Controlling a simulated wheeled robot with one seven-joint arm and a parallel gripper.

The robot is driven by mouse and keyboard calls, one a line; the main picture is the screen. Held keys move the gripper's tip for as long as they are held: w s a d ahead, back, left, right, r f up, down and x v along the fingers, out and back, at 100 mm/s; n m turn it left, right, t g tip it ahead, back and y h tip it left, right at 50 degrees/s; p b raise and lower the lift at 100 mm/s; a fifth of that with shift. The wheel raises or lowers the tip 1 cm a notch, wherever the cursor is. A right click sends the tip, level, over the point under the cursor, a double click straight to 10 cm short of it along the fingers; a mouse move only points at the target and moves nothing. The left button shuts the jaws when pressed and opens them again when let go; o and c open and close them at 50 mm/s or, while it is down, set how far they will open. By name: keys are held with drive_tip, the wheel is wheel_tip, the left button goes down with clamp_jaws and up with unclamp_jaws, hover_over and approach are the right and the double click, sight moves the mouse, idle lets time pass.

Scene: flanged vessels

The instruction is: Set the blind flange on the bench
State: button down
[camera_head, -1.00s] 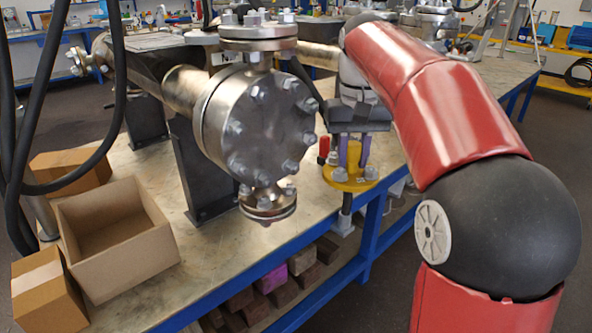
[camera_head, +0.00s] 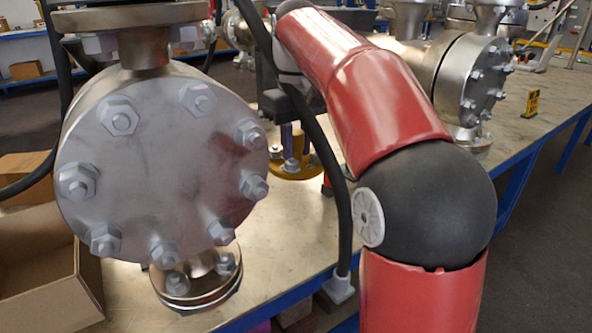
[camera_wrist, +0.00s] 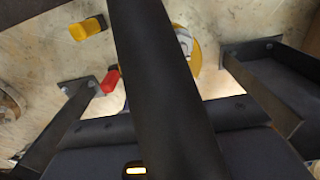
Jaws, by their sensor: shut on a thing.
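The yellow blind flange (camera_head: 296,175) is a round disc with grey bolts on it, in the middle of the head view. My gripper (camera_head: 290,140) has purple fingertips and is shut on the flange from above. A black hose crosses in front of the flange and hides part of it. In the wrist view, a yellow arc of the flange (camera_wrist: 197,62) shows beside a broad dark bar that hides the rest. The bench top (camera_head: 285,225) lies around the flange in the picture. I cannot tell whether the flange touches it.
A large bolted steel vessel (camera_head: 150,165) fills the left of the head view. Another vessel (camera_head: 455,80) stands at the right rear. An open cardboard box (camera_head: 50,285) sits at lower left. The black hose (camera_head: 335,170) runs close by my arm. A yellow sign (camera_head: 532,103) stands at right.

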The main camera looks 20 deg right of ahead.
wheel_tip(320, 180, down, 17)
drive_tip(key=b, duration=0.4)
drive_tip(key=shift+r, duration=0.15)
drive_tip(key=c, duration=1.1)
unclamp_jaws()
drive_tip(key=shift+s+f, duration=0.1)
drive_tip(key=shift+f, duration=0.15)
drive_tip(key=shift+c, duration=0.2)
drive_tip(key=shift+r, duration=0.1)
